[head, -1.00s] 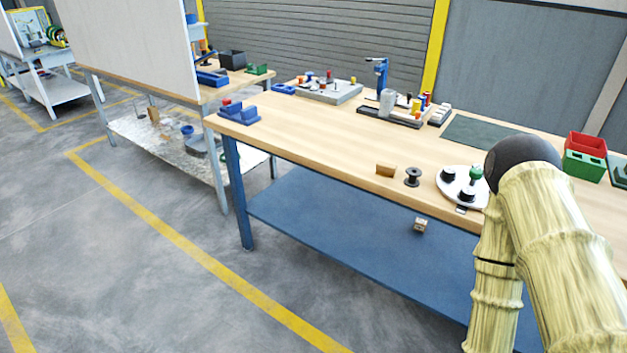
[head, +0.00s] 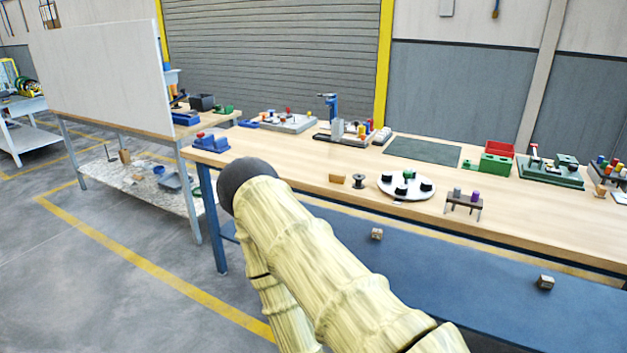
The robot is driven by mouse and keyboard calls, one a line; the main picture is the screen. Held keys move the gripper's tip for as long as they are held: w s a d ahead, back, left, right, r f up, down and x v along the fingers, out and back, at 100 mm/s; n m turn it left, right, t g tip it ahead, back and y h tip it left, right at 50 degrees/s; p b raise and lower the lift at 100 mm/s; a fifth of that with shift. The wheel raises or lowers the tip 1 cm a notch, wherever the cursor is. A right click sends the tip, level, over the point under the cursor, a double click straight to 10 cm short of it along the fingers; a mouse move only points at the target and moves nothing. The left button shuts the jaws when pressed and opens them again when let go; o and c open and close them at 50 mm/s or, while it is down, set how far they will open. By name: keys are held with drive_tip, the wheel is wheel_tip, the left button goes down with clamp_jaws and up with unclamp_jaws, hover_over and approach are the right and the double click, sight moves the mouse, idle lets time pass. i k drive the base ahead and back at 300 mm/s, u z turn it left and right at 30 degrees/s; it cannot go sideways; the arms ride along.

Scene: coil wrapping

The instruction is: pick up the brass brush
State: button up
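I cannot make out the brass brush for sure in the head view. A small tan-brown block (head: 337,177) lies near the front edge of the wooden workbench (head: 285,165), left of a dark spool (head: 359,181); at this size I cannot tell whether it is a brush. My bamboo-patterned arm rises from the bottom, bends at a dark round joint and runs back down in front of the bench. My gripper is out of the picture.
A white round plate (head: 408,194) with black knobs and a small dark stand (head: 464,202) are near the bench front. Green and red bins (head: 497,160) and a green fixture (head: 550,172) stand farther right. Small blocks lie on the blue lower shelf (head: 440,262).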

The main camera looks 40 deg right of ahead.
sight(336, 178)
drive_tip(key=u, duration=0.25)
drive_tip(key=i, duration=0.95)
drive_tip(key=z, duration=0.45)
drive_tip(key=i, duration=0.7)
drive_tip(key=z, duration=0.85)
